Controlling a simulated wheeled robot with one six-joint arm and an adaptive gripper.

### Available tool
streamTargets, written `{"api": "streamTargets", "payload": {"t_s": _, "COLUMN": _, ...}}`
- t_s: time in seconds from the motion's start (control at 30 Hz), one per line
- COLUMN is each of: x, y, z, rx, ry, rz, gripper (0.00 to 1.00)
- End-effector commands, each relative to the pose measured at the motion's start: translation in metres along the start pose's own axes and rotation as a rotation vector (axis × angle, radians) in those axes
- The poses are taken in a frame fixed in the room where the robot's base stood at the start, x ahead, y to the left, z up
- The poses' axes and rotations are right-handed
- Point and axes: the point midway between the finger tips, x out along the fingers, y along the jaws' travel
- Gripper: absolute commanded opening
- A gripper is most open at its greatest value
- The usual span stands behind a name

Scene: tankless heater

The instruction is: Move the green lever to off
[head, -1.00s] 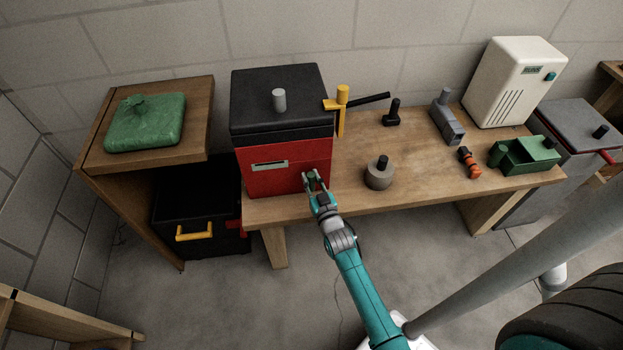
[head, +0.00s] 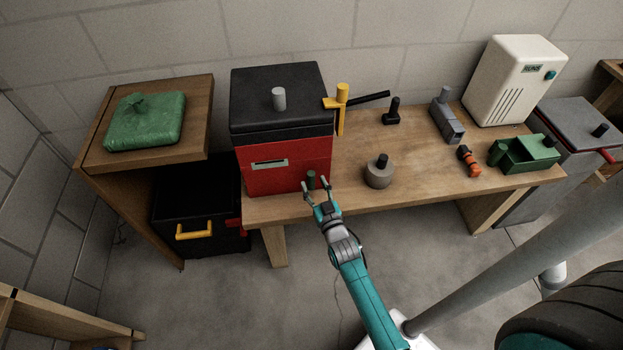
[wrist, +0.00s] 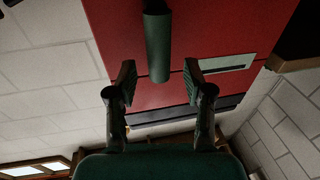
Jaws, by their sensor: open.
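The green lever (head: 311,179) is a short dark green cylinder on the front of a red box (head: 285,168) with a black lid, near its lower right corner. In the wrist view, the lever (wrist: 157,45) is at top centre against the red panel. My gripper (head: 316,184) is open and empty, just in front of the lever. In the wrist view, the fingertips (wrist: 159,78) stand apart on either side of the line of the lever, and its lower end is close to the gap between them. I cannot tell whether anything touches.
The red box sits on a wooden bench (head: 430,165). A yellow valve with a black handle (head: 342,95) is beside the box. A grey round knob piece (head: 380,173) is to the right of my gripper. A black crate (head: 190,215) is at lower left.

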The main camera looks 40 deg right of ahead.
Motion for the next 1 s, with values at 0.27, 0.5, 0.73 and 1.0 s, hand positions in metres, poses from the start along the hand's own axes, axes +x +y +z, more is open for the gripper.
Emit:
{"api": "streamTargets", "payload": {"t_s": 0.27, "x": -0.055, "y": 0.000, "z": 0.001, "rx": 0.000, "ry": -0.002, "rz": 0.000, "gripper": 0.52}}
{"api": "streamTargets", "payload": {"t_s": 0.5, "x": -0.081, "y": 0.000, "z": 0.001, "rx": 0.000, "ry": -0.001, "rz": 0.000, "gripper": 0.52}}
{"api": "streamTargets", "payload": {"t_s": 0.73, "x": -0.086, "y": 0.000, "z": 0.000, "rx": -0.001, "ry": 0.001, "rz": 0.000, "gripper": 0.52}}
{"api": "streamTargets", "payload": {"t_s": 1.0, "x": -0.086, "y": 0.000, "z": 0.000, "rx": -0.001, "ry": 0.001, "rz": 0.000, "gripper": 0.52}}
